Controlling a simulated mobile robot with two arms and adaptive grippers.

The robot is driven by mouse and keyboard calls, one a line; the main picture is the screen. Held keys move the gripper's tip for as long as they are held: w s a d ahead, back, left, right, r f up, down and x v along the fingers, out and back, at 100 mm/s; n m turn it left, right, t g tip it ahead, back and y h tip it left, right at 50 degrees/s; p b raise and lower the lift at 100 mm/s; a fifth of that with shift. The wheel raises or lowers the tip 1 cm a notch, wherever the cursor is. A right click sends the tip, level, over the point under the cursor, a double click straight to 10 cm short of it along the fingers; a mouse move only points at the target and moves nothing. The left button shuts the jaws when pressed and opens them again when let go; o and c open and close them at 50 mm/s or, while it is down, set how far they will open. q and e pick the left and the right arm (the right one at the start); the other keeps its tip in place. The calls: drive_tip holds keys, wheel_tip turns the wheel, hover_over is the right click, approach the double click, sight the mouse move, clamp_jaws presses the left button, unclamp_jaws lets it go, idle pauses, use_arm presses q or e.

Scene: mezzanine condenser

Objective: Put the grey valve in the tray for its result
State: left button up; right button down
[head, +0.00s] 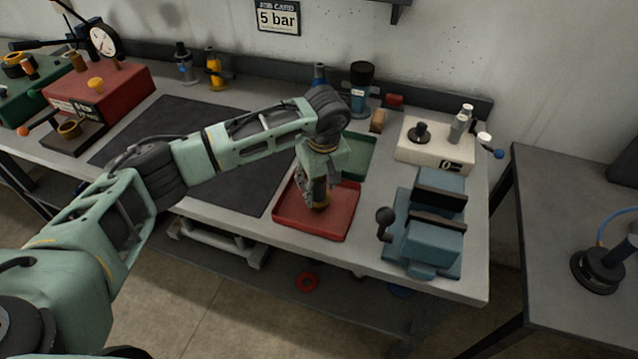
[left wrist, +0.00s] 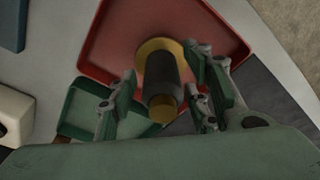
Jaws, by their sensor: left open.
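The grey valve (left wrist: 161,74), a dark cylinder with a brass flange and brass end, stands in the red tray (left wrist: 118,38) in the left wrist view. In the head view, its brass part (head: 320,204) shows low in the red tray (head: 300,224), mostly hidden by my gripper. My left gripper (head: 316,188) points down over this tray. Its fingers (left wrist: 164,82) are open on either side of the valve, with no clear grip on it. The green tray (head: 360,152) lies just behind the red one, partly hidden by my arm. My right gripper is not in view.
A blue vise (head: 432,228) stands right of the trays, with a cream box (head: 436,145) behind it. A red gauge rig (head: 100,92) is at the left. Blue and yellow valves (head: 215,70) stand at the back. The dark mat (head: 180,130) is clear.

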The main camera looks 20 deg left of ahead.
use_arm(q)
drive_tip(key=shift+r, duration=0.1)
drive_tip(key=shift+r, duration=0.2)
drive_tip(key=r+b, duration=0.1)
drive_tip(key=r, duration=0.2)
drive_tip(key=r+b, duration=0.1)
drive_tip(key=r, duration=0.3)
drive_tip(key=s+d+r+b, duration=0.1)
drive_tip(key=r, duration=0.2)
drive_tip(key=shift+s+r, duration=0.1)
drive_tip(key=shift+r, duration=0.15)
drive_tip(key=shift+s+r, duration=0.1)
drive_tip(key=shift+r, duration=0.4)
